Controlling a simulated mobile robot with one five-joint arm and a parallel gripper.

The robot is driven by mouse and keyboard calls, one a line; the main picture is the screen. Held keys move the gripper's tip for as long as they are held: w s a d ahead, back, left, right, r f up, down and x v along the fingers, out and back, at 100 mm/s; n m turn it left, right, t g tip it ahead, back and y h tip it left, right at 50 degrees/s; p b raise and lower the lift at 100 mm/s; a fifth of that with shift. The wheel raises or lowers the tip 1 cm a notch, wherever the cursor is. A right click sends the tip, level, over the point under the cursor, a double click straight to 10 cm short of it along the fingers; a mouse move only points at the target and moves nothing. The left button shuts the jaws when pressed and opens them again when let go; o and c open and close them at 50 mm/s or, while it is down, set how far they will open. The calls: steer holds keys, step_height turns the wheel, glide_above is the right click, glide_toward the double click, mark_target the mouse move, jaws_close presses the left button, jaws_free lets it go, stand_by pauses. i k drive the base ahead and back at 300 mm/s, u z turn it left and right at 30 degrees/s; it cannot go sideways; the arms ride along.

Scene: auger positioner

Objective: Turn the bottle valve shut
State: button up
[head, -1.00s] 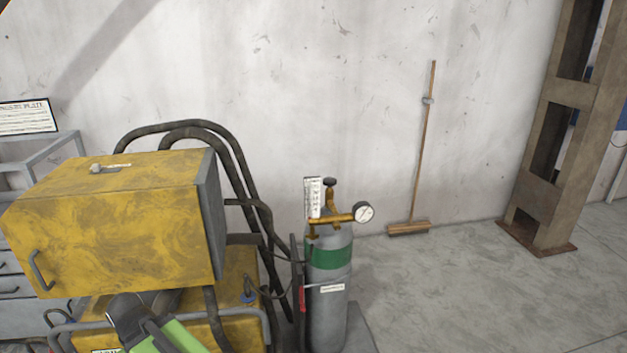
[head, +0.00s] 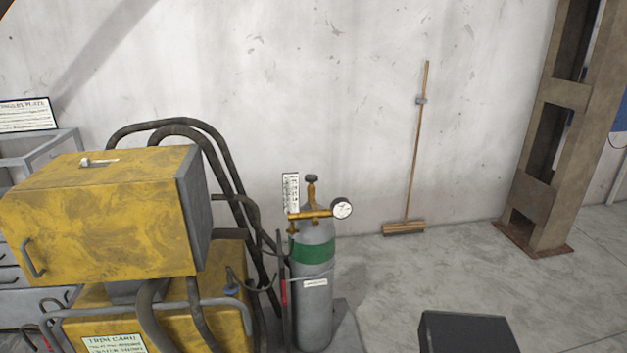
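The gas bottle (head: 313,280) is grey with a green band and stands upright in front of the wall. Its bottle valve (head: 311,180) is a small dark knob on the brass fitting at the top. A brass regulator (head: 310,214) runs across below the knob, with a round white gauge (head: 342,208) on its right. I cannot tell from here how far the valve is turned. My gripper is not in view, so nothing of it shows at the valve.
A yellow welding machine (head: 100,220) on a yellow cart with dark hoses (head: 230,150) stands close on the bottle's left. A white tag (head: 291,190) stands beside the valve. A broom (head: 415,160) leans on the wall. The floor right of the bottle is largely clear.

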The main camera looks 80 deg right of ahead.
mark_target(312, 178)
steer(key=u, duration=0.1)
steer(key=k, duration=1.45)
steer(key=z, duration=0.8)
steer(key=i, duration=0.45)
steer(key=u, duration=0.05)
